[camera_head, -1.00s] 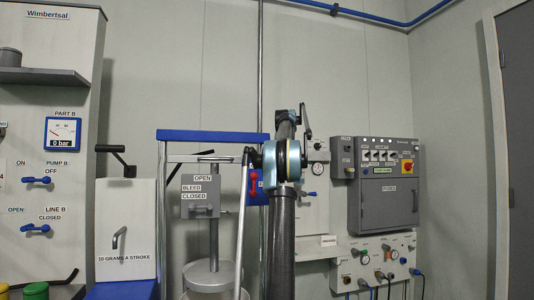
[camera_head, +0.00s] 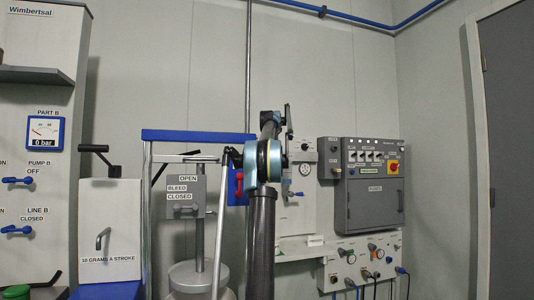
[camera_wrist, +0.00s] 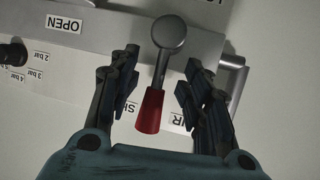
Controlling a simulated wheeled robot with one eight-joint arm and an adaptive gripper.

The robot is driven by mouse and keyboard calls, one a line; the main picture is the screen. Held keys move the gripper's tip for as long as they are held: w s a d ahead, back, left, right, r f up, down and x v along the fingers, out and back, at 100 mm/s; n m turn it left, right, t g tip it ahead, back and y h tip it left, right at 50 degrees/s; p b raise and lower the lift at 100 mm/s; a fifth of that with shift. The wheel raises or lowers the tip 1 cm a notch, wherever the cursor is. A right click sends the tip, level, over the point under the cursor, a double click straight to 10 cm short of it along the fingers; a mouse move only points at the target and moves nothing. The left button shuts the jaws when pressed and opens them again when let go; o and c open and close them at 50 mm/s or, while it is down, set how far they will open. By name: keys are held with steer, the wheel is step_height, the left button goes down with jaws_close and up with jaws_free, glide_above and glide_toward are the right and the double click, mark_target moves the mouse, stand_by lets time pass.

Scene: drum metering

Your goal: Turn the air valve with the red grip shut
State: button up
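In the wrist view the air valve lever is a grey stem with a round grey hub and a red grip (camera_wrist: 149,111). The grip lies between the two fingers of my gripper (camera_wrist: 160,80), with a gap visible on both sides. My gripper is open. The lever slants down and slightly left from its hub in this view. An OPEN label (camera_wrist: 64,23) is at the upper left. A label beginning "SH" (camera_wrist: 128,107) is beside the grip, partly hidden by a finger. In the head view my arm blocks a clear sight of this lever.
A black knob (camera_wrist: 13,53) with bar markings is at the wrist view's left, and a grey pipe (camera_wrist: 236,82) at its right. In the head view, a grey cabinet (camera_head: 362,205) stands right of my arm, and a blue-topped frame (camera_head: 198,136) left of it.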

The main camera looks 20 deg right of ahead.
steer(key=v, duration=1.1)
steer(key=shift+s+a+r, duration=0.2)
steer(key=shift+s, duration=0.15)
